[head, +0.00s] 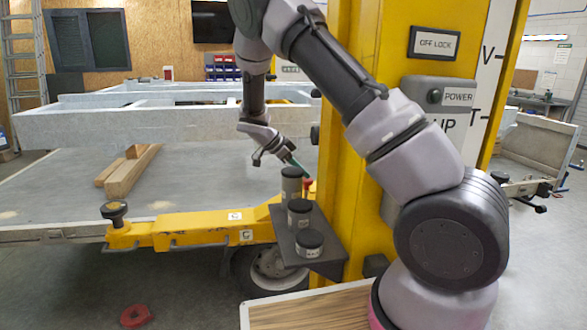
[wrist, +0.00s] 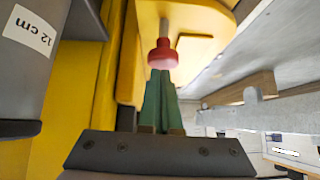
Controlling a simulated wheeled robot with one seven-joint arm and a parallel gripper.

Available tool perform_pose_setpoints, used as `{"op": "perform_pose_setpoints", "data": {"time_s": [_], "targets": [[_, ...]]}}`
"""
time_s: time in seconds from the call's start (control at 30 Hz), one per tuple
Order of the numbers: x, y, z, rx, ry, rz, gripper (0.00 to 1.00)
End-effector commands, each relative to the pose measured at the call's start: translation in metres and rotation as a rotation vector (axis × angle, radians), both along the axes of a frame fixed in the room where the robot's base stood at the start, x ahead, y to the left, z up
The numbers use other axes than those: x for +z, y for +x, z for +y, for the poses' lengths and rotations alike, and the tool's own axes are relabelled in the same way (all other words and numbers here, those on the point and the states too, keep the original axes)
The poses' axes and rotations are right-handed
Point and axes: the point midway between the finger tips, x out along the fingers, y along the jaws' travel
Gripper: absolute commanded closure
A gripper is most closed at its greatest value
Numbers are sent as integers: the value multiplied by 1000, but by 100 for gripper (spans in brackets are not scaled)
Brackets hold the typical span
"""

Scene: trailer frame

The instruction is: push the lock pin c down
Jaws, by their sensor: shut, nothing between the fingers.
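A red-headed pin (wrist: 163,55) on a grey shaft stands at a yellow plate (wrist: 190,20) in the wrist view. Its red head (head: 308,185) also shows in the head view, behind the grey cylinders by the yellow post. I see no letter on this pin, so I cannot tell whether it is lock pin c. My gripper (wrist: 161,73) has green fingers, shut and empty, with their tips right by the red head. I cannot tell whether they touch it. In the head view, my gripper (head: 298,166) points down toward the red head.
Several grey cylinders with black lids, one in front (head: 309,244), stand on a dark shelf (head: 325,252) near my gripper. A yellow post (head: 350,190) rises beside it. A yellow beam (head: 190,230) with small white labels and a black knob (head: 114,211) extends left.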

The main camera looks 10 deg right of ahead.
Motion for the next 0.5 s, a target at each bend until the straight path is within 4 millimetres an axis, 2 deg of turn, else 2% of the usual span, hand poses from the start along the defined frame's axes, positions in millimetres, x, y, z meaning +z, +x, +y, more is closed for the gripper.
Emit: {"op": "perform_pose_setpoints", "data": {"time_s": [0.17, 0.4, 0.5], "targets": [[-2, 0, 0, 1, -1, 1, 100], [-33, -1, 0, -1, -2, 3, 100], [-37, 0, 0, 1, 0, 1, 100]]}}
